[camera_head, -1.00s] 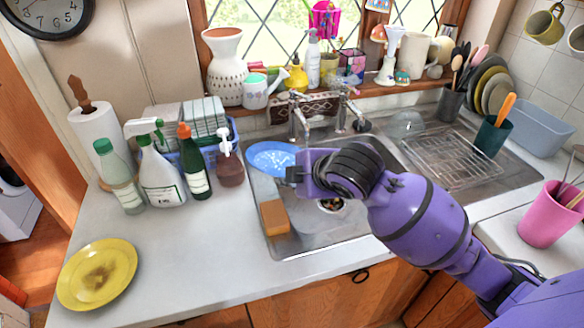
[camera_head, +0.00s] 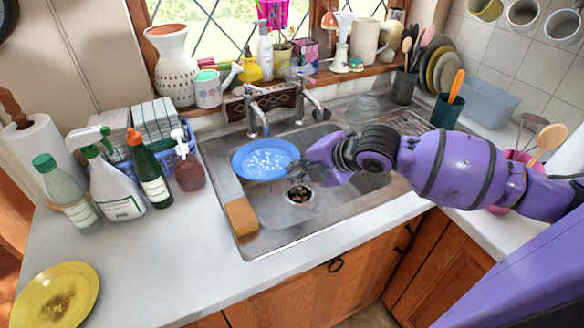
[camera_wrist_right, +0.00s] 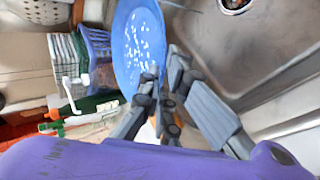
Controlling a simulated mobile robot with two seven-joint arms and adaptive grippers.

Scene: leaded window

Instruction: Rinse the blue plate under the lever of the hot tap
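The blue plate (camera_head: 265,158), with pale speckles on its face, is held over the left part of the steel sink (camera_head: 262,208). My right gripper (camera_head: 303,167) is shut on its right rim; in the right wrist view the fingers (camera_wrist_right: 168,92) close on the plate's edge (camera_wrist_right: 132,40). Two lever taps stand behind the sink: the left tap (camera_head: 254,108) is just behind and above the plate, the right tap (camera_head: 313,98) is farther right. I cannot tell which is hot, and no running water shows. My left gripper is not in view.
An orange sponge (camera_head: 241,216) lies at the sink's left edge. A soap pump bottle (camera_head: 188,165) and other bottles stand left of it. A yellow plate (camera_head: 58,296) lies on the counter. A drying rack (camera_head: 410,122) is at right.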

